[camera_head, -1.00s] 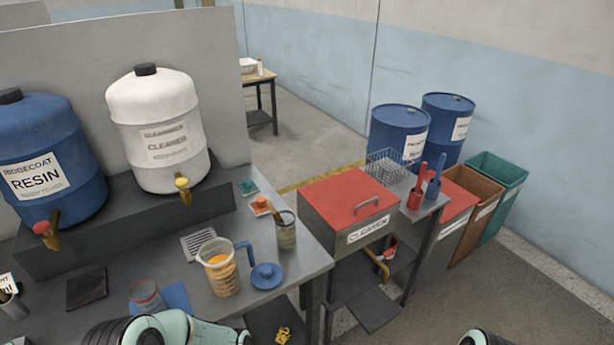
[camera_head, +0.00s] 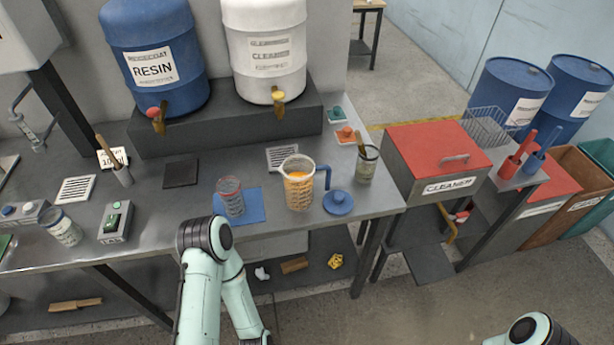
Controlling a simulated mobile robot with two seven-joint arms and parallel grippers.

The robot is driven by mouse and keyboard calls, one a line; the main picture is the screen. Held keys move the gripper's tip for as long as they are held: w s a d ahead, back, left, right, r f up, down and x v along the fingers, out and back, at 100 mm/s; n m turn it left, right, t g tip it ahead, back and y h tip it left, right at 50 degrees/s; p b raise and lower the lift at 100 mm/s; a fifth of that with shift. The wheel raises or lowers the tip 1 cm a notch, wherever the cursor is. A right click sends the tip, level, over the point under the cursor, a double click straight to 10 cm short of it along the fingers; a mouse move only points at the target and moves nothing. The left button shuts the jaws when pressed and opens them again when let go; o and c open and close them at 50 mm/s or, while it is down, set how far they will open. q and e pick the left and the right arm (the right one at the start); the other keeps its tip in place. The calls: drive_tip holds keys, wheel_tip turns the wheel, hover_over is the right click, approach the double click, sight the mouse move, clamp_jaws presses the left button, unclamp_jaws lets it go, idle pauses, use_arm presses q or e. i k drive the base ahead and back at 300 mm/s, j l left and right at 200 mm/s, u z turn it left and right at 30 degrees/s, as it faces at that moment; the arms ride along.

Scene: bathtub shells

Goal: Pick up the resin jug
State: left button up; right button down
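The resin jug (camera_head: 298,190) is a clear measuring jug with orange liquid in it and a blue handle on its right side. It stands upright on the grey bench, with a blue round lid (camera_head: 338,202) beside it on the right. Part of my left arm shows at the bottom, in front of the bench, with its forearm folded down. My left gripper is out of view. Only a piece of my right arm shows at the bottom right, and its gripper is out of view. No gripper is seen at the jug.
A clear cup with a red rim (camera_head: 231,197) stands on a blue mat (camera_head: 251,207) left of the jug. A pot with a brush (camera_head: 366,164) stands to the right. The blue resin drum (camera_head: 155,55) and white cleaner drum (camera_head: 265,50) stand behind. A red-lidded cleaner bin (camera_head: 435,160) stands right of the bench.

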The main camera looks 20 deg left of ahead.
sight(297, 171)
drive_tip(key=j+u, duration=0.2)
drive_tip(key=u, duration=0.15)
drive_tip(key=j+u, duration=0.2)
drive_tip(key=u, duration=0.15)
drive_tip(key=i+j+u, duration=0.1)
drive_tip(key=u, duration=0.25)
drive_tip(key=j, duration=0.1)
